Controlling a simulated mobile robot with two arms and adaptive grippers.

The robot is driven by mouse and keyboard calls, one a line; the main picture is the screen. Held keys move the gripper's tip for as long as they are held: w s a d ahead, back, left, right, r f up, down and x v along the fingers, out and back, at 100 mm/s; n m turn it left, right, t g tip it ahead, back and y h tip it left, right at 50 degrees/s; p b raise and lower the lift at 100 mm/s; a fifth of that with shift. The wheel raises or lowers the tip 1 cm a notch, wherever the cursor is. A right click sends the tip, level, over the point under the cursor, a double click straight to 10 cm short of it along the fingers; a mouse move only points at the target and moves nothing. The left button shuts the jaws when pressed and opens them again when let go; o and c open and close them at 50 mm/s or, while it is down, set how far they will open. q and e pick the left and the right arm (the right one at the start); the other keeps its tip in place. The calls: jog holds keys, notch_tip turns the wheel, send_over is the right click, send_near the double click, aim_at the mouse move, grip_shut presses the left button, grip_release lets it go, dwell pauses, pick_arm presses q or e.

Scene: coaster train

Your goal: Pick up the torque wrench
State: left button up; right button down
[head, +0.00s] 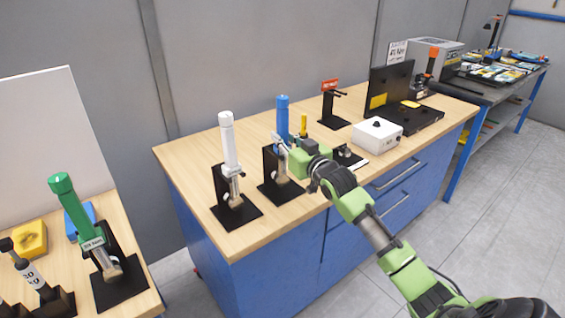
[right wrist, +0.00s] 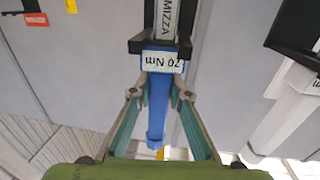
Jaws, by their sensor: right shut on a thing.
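The blue-handled torque wrench (head: 282,112) stands upright at its black stand (head: 267,163) on the wooden bench top. The gripper hides part of the wrench in the head view. My left gripper is not in view.
A white-handled wrench (head: 229,145) in its stand is close on the left; a green one (head: 72,210) stands on the nearer table. The bench's front-left corner is clear.

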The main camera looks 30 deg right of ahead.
jog(key=shift+r, duration=0.35)
jog(key=shift+w+r+b, duration=0.1)
jog(key=shift+r+b, duration=0.25)
jog(key=shift+r, duration=0.15)
jog(key=s+f+b, duration=0.2)
jog(key=s+b, duration=0.2)
jog(key=s, duration=1.7)
jog(key=shift+s+a+f, duration=0.2)
jog(key=shift+s, duration=0.1)
